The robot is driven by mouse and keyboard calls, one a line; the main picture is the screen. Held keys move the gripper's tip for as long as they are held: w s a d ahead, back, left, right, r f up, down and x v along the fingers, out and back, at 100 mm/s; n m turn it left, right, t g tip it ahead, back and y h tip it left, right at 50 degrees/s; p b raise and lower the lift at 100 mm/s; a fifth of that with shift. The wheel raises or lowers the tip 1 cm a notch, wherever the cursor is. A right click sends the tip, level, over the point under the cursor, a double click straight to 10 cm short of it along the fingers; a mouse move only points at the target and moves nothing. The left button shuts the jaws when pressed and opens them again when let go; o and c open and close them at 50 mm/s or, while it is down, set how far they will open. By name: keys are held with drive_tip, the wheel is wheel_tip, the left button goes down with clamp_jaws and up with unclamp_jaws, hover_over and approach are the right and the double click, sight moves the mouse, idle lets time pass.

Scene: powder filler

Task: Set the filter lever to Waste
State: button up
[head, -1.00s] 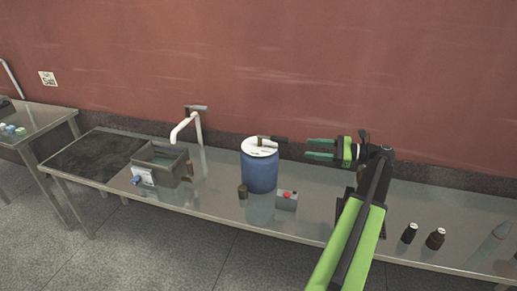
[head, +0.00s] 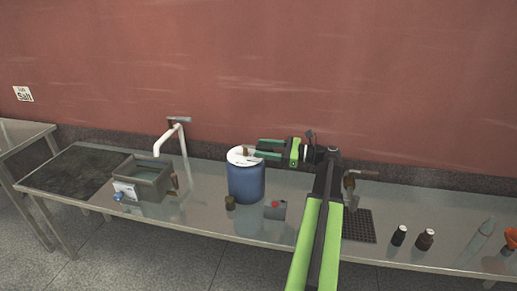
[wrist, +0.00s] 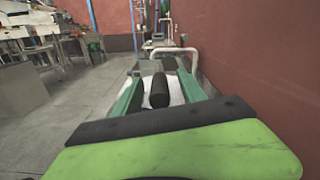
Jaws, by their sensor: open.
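A blue drum (head: 246,183) with a white lid (head: 238,158) stands on the steel table. A small dark lever (head: 246,152) sits on the lid, partly hidden by my gripper in the head view. My gripper (head: 260,148) is level, points left and is open, with its green fingertips at the lid's right side. In the wrist view, the lever's black handle (wrist: 159,91) lies between the open green fingers (wrist: 159,80), with a gap on both sides. The white lid also shows below it (wrist: 176,96). No Waste marking can be read.
A grey box with a red button (head: 275,210) and a small dark cup (head: 230,202) stand before the drum. A basin (head: 150,180) and white tap (head: 170,138) are on the left. The red wall is close behind.

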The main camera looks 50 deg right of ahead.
drive_tip(key=shift+x, duration=1)
clamp_jaws()
drive_tip(key=shift+d, duration=0.1)
idle(0.6)
